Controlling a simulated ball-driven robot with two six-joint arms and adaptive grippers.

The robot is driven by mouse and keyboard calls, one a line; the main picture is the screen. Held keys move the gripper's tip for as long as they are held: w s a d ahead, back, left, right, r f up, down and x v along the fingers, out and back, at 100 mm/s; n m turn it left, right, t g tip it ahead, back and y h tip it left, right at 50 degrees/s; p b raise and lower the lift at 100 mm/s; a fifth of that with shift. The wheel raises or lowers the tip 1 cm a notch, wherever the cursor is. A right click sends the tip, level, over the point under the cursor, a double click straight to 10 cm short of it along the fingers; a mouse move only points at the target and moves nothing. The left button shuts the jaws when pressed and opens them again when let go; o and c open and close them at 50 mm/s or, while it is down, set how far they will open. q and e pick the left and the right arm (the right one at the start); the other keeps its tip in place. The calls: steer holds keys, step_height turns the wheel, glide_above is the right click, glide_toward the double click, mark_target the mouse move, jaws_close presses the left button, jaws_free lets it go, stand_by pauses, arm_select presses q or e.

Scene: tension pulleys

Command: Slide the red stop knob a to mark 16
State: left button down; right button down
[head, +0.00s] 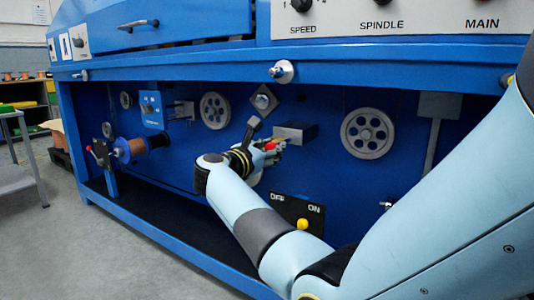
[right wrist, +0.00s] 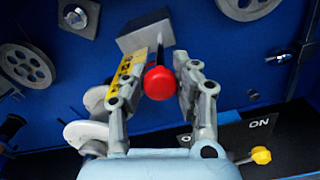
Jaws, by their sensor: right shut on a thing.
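The red stop knob (right wrist: 160,83) is round and sits between the two fingers of my right gripper (right wrist: 158,85) in the right wrist view. The fingers are shut on it. A yellow scale strip (right wrist: 125,72) with dark marks runs beside the knob, partly hidden by the left finger; its numbers are too small to read. In the head view the red knob (head: 270,146) shows as a small red spot beyond my right gripper (head: 272,150), below a grey block. My left gripper is not in view.
A grey block (head: 295,132) juts from the blue panel near the knob. Spoked pulleys (head: 367,134) are on the panel. A black OFF/ON plate with a yellow knob (head: 302,225) is below.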

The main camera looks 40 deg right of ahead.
steer(key=c, duration=1)
jaws_free()
steer(key=shift+o, duration=0.2)
steer(key=v, duration=0.7)
steer(key=shift+a, duration=0.2)
steer(key=shift+s, duration=0.1)
